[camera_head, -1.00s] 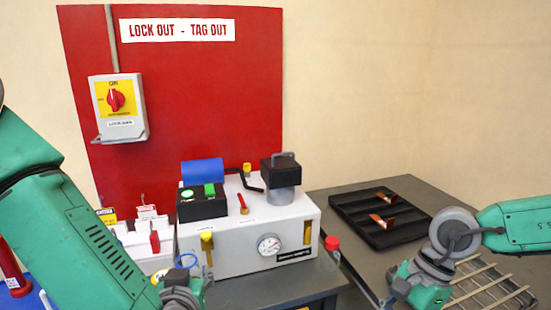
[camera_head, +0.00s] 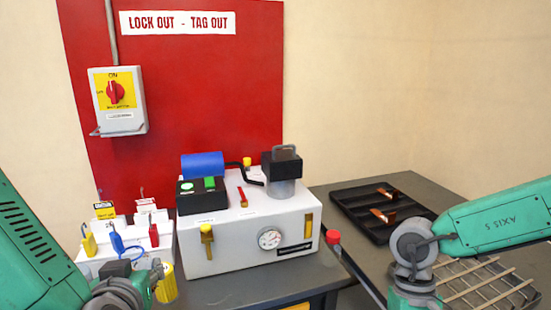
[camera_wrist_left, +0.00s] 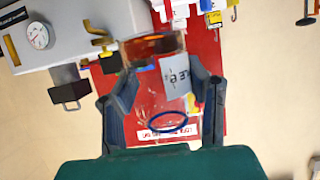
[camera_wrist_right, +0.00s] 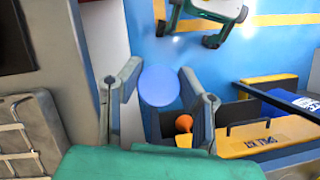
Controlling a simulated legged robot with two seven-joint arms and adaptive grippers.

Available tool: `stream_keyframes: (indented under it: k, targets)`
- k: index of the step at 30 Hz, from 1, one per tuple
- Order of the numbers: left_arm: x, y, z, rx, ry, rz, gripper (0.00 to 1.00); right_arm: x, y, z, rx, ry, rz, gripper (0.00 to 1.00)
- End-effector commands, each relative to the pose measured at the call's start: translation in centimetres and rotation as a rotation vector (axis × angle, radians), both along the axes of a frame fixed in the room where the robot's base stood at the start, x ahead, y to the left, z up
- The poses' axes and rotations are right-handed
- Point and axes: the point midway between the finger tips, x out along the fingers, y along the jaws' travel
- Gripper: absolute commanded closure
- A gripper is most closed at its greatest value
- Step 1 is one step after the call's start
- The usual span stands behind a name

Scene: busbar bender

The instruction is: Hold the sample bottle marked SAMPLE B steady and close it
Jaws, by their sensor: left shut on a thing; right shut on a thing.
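The sample bottle (camera_wrist_left: 170,72) is clear, with amber liquid and a white label; only part of its lettering reads, ending in B. A blue ring (camera_wrist_left: 168,122) shows at its open-looking mouth. My left gripper (camera_wrist_left: 160,92) is shut around the bottle. My right gripper (camera_wrist_right: 160,88) is shut on a round blue cap (camera_wrist_right: 160,87). In the head view the right fingers are below the frame. The bottle's exact tilt is hard to tell.
A white machine (camera_head: 225,255) with a gauge stands mid-table. A white rack (camera_head: 100,262) with coloured padlocks is just behind the left gripper. A black tray (camera_head: 360,225) with copper pieces and a wire rack (camera_head: 490,285) lie right. The dark tabletop (camera_head: 235,292) before the machine is clear.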

Motion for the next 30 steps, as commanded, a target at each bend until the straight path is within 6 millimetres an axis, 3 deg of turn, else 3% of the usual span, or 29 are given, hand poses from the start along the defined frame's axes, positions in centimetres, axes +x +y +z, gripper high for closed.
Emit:
stream_keyframes:
  k: [10,14,30]
  targets:
    - [0.0,-0.2,-0.1,0.001,0.0,-0.006,1.0,0.0,0.0,0.0,0.0,-0.001,-0.002,0.77]
    - [0.0,-1.1,-0.9,0.003,0.001,-0.047,1.0,0.0,0.0,0.0,0.001,-0.001,-0.003,0.78]
    - [-0.1,-12.4,-9.8,0.002,0.002,-0.515,1.0,0.0,0.0,0.0,0.001,-0.001,-0.004,0.78]
